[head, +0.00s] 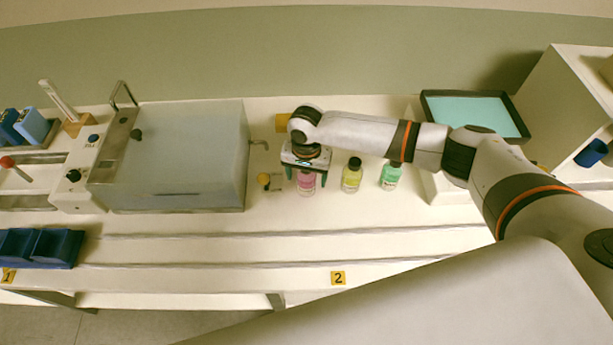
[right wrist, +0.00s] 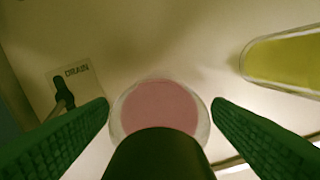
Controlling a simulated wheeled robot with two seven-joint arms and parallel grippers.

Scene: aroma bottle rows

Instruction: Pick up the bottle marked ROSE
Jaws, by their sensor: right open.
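A bottle with pink liquid (head: 306,183) stands on the bench, leftmost of a row of three. Its label is too small to read in the head view. In the right wrist view the pink bottle (right wrist: 160,105) is seen from above, its dark cap nearest the camera. My right gripper (head: 305,172) is above and around the pink bottle, with its green fingers (right wrist: 160,108) open on either side and a visible gap to the glass. A yellow bottle (head: 352,175) and a green bottle (head: 390,176) stand to its right. My left gripper is not in view.
A large box-shaped bath (head: 180,160) with a metal tap stands left of the bottles. A tray with a teal surface (head: 475,112) is at back right.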

